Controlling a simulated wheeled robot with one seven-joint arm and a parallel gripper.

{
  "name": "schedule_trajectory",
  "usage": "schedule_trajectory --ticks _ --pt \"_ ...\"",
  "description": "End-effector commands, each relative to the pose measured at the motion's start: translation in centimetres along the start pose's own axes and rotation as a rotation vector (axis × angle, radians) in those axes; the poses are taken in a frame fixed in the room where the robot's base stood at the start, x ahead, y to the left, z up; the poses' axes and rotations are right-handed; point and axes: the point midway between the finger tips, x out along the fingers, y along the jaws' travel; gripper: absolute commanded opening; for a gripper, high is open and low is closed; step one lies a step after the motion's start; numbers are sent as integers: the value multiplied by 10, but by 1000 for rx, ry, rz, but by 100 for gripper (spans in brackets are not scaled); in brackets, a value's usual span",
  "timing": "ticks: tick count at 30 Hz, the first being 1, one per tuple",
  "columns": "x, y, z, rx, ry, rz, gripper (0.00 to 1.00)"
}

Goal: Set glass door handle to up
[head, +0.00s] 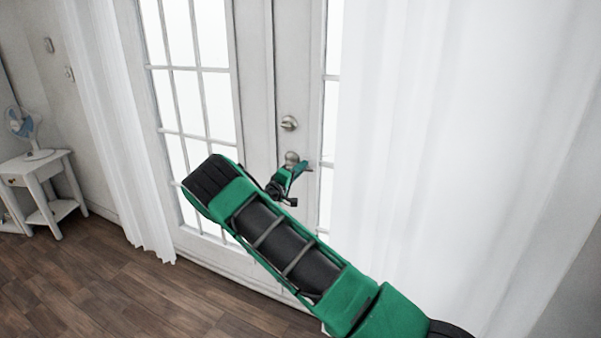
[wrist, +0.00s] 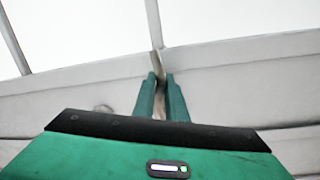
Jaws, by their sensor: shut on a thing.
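The glass door (head: 262,75) stands ahead, white-framed with small panes. Its metal handle (head: 292,157) sits at mid-height on the door's stile, and its round base shows just above my gripper. My green gripper (head: 299,168) is at the handle and covers most of the lever. In the wrist view, my gripper's two fingers (wrist: 161,92) are closed around the lever (wrist: 156,63), whose end sticks out beyond the fingertips. The lever's exact angle is hard to tell because the fingers hide much of it.
A round lock knob (head: 289,123) sits on the door above the handle. White curtains hang at left (head: 120,130) and right (head: 440,150). A small white table (head: 38,170) with a fan (head: 22,125) stands far left. Wooden floor (head: 110,290) is clear at lower left.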

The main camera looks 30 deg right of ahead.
Motion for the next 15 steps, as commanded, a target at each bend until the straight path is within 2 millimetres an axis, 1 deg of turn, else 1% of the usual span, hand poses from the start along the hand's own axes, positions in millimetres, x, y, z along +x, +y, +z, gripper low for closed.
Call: schedule_trajectory --ticks 1,6,7,9,15 --pt "-3 -4 0 -3 1 -6 0" --pt "-4 -4 0 -3 0 -6 0" --pt "-4 -4 0 -3 0 -6 14" --pt "-3 -4 0 -3 0 -6 30" --pt "-1 -2 1 -1 -2 -3 30"
